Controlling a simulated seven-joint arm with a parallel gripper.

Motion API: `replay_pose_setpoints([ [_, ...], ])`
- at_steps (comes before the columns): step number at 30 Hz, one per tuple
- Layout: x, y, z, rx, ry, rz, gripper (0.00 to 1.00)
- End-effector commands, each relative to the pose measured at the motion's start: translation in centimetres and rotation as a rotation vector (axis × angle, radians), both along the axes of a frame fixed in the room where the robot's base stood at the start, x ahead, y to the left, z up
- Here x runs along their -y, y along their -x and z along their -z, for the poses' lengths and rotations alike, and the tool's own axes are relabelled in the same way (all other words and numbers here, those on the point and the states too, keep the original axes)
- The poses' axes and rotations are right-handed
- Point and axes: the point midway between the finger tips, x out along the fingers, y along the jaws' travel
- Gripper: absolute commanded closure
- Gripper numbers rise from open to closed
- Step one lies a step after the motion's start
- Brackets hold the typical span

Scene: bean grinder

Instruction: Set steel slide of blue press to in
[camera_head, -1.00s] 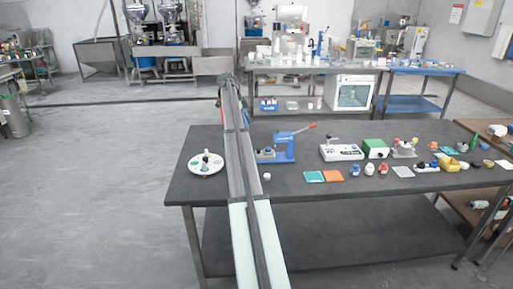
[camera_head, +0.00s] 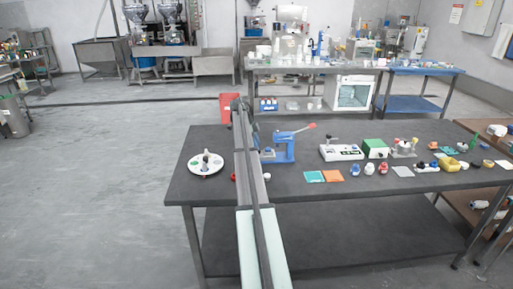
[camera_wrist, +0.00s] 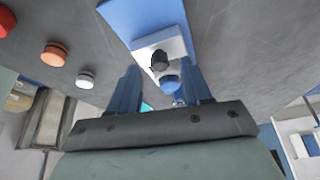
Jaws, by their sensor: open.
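The blue press (camera_head: 285,148) with its red-tipped handle stands on the dark table, just right of my arm in the head view. In the wrist view, the press's blue and white base (camera_wrist: 145,20) lies ahead of my gripper. A black knob (camera_wrist: 159,60) and a small blue round part (camera_wrist: 170,82) show on its near side. I cannot clearly make out the steel slide or its position. My gripper (camera_wrist: 160,74) is open, its two blue-grey fingers on either side of these parts in the picture; contact cannot be told. The arm hides the gripper in the head view.
Red (camera_wrist: 6,22), orange (camera_wrist: 54,54) and white (camera_wrist: 85,79) round pieces lie left of the fingers. A round white tray (camera_head: 194,166) is left of my arm.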

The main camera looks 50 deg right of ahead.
Motion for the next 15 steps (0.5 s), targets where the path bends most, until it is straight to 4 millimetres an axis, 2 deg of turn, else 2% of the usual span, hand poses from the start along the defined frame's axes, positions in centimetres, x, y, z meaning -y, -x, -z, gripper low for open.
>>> replay_pose_setpoints([
  [6,0.3,0.5,1.4,0.000,0.000,-0.001,0.52],
  [15,0.3,0.5,1.5,0.000,0.000,-0.001,0.52],
])
